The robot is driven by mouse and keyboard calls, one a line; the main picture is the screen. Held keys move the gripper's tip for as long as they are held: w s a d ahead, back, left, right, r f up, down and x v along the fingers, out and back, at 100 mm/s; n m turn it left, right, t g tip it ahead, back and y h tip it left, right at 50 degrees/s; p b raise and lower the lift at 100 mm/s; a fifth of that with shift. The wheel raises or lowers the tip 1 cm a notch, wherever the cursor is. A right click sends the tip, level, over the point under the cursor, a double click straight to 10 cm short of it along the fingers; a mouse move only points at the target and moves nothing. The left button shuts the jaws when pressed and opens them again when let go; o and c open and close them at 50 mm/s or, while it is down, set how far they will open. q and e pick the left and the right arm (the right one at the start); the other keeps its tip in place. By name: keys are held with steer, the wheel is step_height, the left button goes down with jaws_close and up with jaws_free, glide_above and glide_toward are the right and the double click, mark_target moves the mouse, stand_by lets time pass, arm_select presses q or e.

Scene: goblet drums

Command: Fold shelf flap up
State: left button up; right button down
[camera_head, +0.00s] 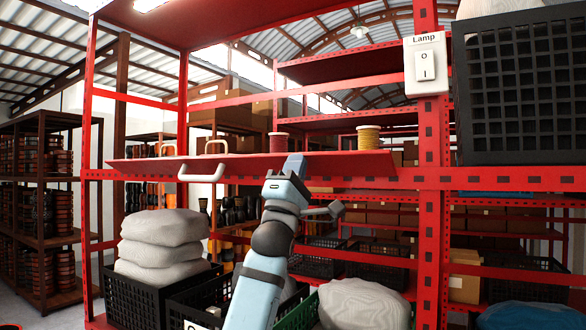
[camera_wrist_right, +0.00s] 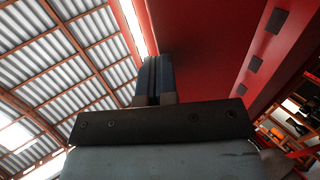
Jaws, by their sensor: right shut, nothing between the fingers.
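The red shelf flap (camera_head: 250,165) spans the middle bay of the red rack and looks about level in the head view. A pale handle (camera_head: 202,175) is on its front edge, left of my gripper. My right gripper (camera_head: 295,163) is shut and empty, pointing up at the flap's front edge right of the handle; whether it touches is unclear. In the right wrist view its closed fingers (camera_wrist_right: 153,80) point up beside a red panel (camera_wrist_right: 200,55), with the roof at left. My left gripper is out of view.
A red spool (camera_head: 278,142) and a yellow spool (camera_head: 369,137) stand behind the flap's front edge. Below are black crates (camera_head: 135,300) and stacked grey sacks (camera_head: 160,240). A lamp switch (camera_head: 425,64) is on the right post (camera_head: 432,200).

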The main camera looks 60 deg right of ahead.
steer(key=d+r+y+p, duration=0.1)
steer(key=d+r+p, duration=0.1)
steer(key=r+p, duration=0.1)
steer(key=d+r+y+p, duration=0.1)
steer(key=r, duration=0.1)
steer(key=shift+w+g+y, duration=0.1)
steer(key=shift+g+y, duration=0.2)
steer(key=shift+g, duration=0.1)
steer(key=shift+p+x, duration=0.55)
steer(key=shift+x, duration=0.25)
steer(key=shift+d+r+p, duration=0.35)
steer(key=shift+d, duration=0.4)
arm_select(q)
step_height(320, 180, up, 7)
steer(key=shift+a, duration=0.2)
arm_select(e)
steer(key=shift+w+d+r, duration=0.1)
steer(key=shift+d+r, duration=0.05)
steer(key=shift+d, duration=0.5)
